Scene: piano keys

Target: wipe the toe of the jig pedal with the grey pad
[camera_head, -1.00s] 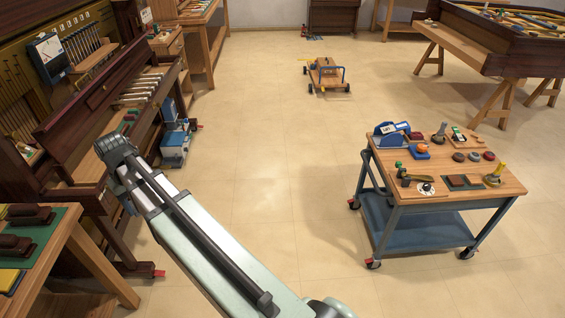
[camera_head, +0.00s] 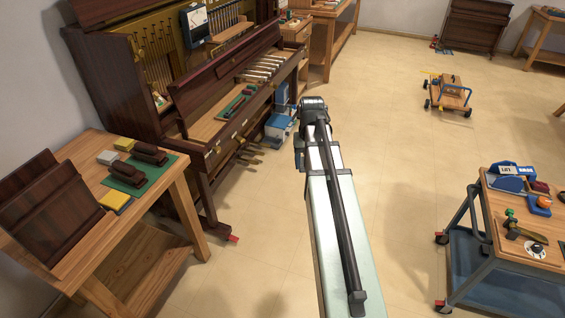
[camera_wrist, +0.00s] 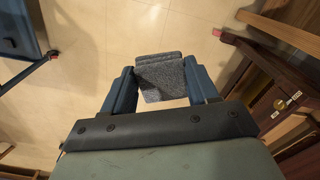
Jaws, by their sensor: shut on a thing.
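The grey pad (camera_wrist: 160,80) is in my gripper (camera_wrist: 159,74), with one blue finger on each side of it in the wrist view. The pad hangs above the pale tiled floor and touches nothing else that I can see. In the head view my arm reaches forward over the floor, right of the upright piano (camera_head: 262,92), and its end hides the gripper and pad. Several small brass-coloured pedals (camera_head: 250,150) show low at the front of the piano; I cannot tell whether one is the jig pedal or make out its toe.
A blue and white box (camera_head: 279,124) stands on the floor beside the piano. A wooden bench (camera_head: 150,205) with brushes is at left. A blue trolley (camera_head: 500,262) with tools is at right. Floor between my arm and the trolley is clear.

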